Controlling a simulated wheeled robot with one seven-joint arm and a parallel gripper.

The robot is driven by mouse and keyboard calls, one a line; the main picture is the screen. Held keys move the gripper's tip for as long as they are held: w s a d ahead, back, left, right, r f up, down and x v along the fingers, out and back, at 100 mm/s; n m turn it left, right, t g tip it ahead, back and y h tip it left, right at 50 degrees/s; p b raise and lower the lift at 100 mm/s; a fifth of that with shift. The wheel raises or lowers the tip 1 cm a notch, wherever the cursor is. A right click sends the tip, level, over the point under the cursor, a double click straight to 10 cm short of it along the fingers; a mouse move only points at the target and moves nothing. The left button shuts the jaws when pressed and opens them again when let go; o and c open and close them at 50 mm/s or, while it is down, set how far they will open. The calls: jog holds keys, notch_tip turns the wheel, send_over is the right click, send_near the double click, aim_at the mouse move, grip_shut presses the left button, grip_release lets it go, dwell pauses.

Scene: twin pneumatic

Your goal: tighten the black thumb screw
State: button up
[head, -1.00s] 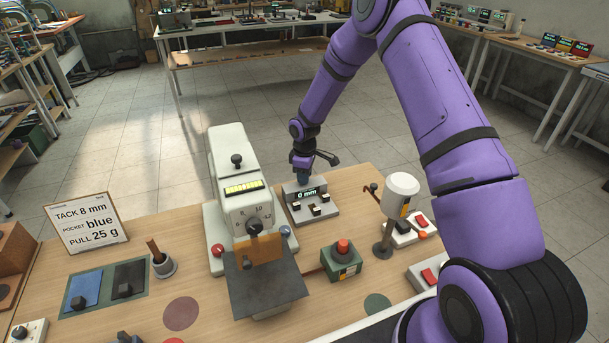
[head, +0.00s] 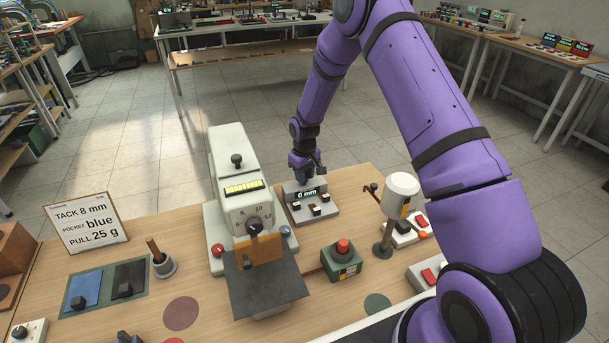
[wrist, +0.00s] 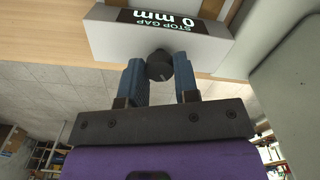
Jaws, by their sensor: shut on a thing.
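The black thumb screw (wrist: 159,67) sticks out of the back face of the grey stop-gap box (wrist: 105,38). My gripper (wrist: 158,72) has its two blue-grey fingers on either side of the screw and is shut on it. In the head view the box (head: 294,211) stands at the table's far edge with its display reading 0 mm. My gripper (head: 304,174) is behind the box there, and the screw is hidden from that side.
A tall white machine (head: 229,170) with a dial stands left of the box. A green box with a red button (head: 342,262) and a white cylinder on a post (head: 401,196) stand to the right. A sign (head: 87,223) reads TACK 8 mm, POCKET blue, PULL 25 g.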

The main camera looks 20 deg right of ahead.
jog(key=m, duration=0.6)
jog(key=shift+m, duration=0.3)
dwell(0.4)
jog(key=o, duration=0.9)
notch_tip(320, 180, up, 11)
jog(key=shift+f, duration=0.1)
dwell(0.4)
